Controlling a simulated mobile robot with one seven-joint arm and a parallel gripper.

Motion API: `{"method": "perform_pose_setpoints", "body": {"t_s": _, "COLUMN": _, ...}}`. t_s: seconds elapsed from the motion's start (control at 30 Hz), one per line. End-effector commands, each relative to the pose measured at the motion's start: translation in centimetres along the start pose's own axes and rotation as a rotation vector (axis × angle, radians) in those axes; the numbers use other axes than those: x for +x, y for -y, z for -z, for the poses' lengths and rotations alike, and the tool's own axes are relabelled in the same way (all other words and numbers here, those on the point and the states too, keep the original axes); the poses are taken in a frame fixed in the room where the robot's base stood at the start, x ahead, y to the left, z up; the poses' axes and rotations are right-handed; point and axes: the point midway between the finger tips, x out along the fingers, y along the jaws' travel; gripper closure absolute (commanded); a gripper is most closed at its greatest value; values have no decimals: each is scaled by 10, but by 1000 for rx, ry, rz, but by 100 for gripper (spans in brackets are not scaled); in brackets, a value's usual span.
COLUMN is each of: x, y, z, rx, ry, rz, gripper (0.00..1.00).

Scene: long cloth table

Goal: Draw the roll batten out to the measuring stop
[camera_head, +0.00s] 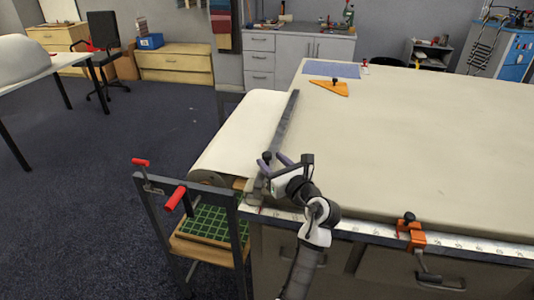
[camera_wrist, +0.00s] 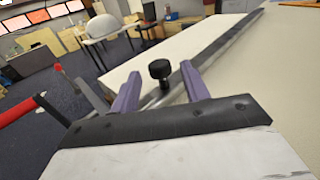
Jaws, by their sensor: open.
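The roll batten (camera_head: 287,118) is a long dark grey bar lying along the left edge of the table, over the end of the white cloth roll (camera_head: 228,150). A black knob (camera_head: 267,156) stands up at its near end. My gripper (camera_head: 272,159) is open at this knob. In the wrist view the purple fingers (camera_wrist: 158,82) stand on either side of the knob (camera_wrist: 160,70), with gaps showing; the batten (camera_wrist: 226,42) runs away behind it. The measuring stop (camera_head: 410,236), orange with a black knob, sits on the ruler strip (camera_head: 350,229) at the table's front edge, to the right.
The pale table top (camera_head: 420,140) is clear between batten and stop. An orange triangle (camera_head: 330,87) and a blue mat (camera_head: 332,69) lie at the far left of the top. A frame with red handles (camera_head: 175,198) stands at the left.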

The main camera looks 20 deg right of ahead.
Motion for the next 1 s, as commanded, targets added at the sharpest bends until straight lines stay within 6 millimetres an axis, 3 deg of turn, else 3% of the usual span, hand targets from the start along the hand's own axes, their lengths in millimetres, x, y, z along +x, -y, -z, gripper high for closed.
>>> {"method": "perform_pose_setpoints", "body": {"t_s": 0.2, "x": 27, "y": 0, "z": -1, "rx": 1, "ry": 0, "rz": -1, "gripper": 54}}
{"method": "perform_pose_setpoints", "body": {"t_s": 0.6, "x": 34, "y": 0, "z": 0, "rx": 0, "ry": 1, "rz": 0, "gripper": 55}}
{"method": "perform_pose_setpoints", "body": {"t_s": 0.93, "x": 33, "y": 0, "z": 0, "rx": 0, "ry": 1, "rz": 0, "gripper": 99}}
{"method": "perform_pose_setpoints", "body": {"t_s": 1.0, "x": 33, "y": 0, "z": 0, "rx": 0, "ry": 1, "rz": 0, "gripper": 100}}
